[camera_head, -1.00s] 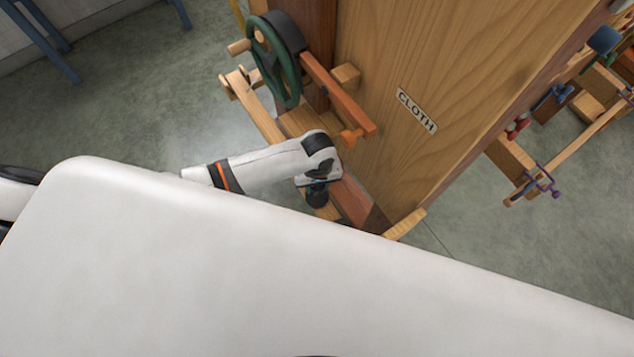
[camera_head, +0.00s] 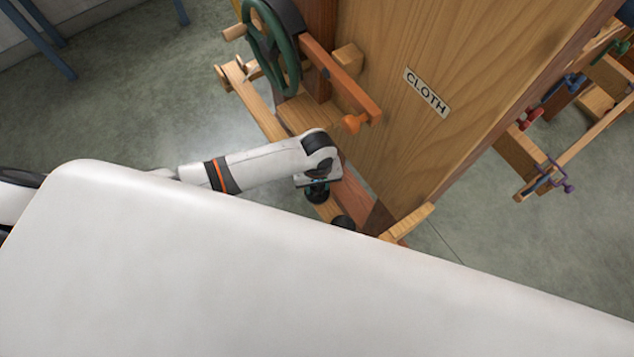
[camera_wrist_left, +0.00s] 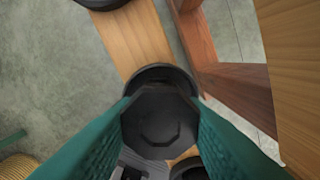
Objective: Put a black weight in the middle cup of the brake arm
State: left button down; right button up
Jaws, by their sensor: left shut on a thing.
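My left gripper (camera_head: 318,182) points down over a wooden plank beside the large wooden frame. In the left wrist view its teal fingers stand on both sides of a black faceted weight (camera_wrist_left: 158,122), and it is shut on this weight. The held weight also shows as a dark shape below the gripper in the head view (camera_head: 318,195). A second dark round thing (camera_head: 343,222) sits on the plank just right of it. In the wrist view, dark round things show at the top (camera_wrist_left: 98,3) and bottom (camera_wrist_left: 190,170). My right gripper is out of view.
A green handwheel (camera_head: 272,45) and an orange-brown wooden arm (camera_head: 340,82) are on the frame above my gripper. The tall panel labelled CLOTH (camera_head: 427,91) stands to the right. My white body covers the lower head view. Open floor lies to the left.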

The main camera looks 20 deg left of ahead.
pick_arm(q)
jog(key=shift+f, duration=0.5)
jog(key=c, duration=0.8)
grip_release()
jog(key=shift+c, duration=0.2)
notch_tip(320, 180, up, 12)
jog(key=p, duration=0.1)
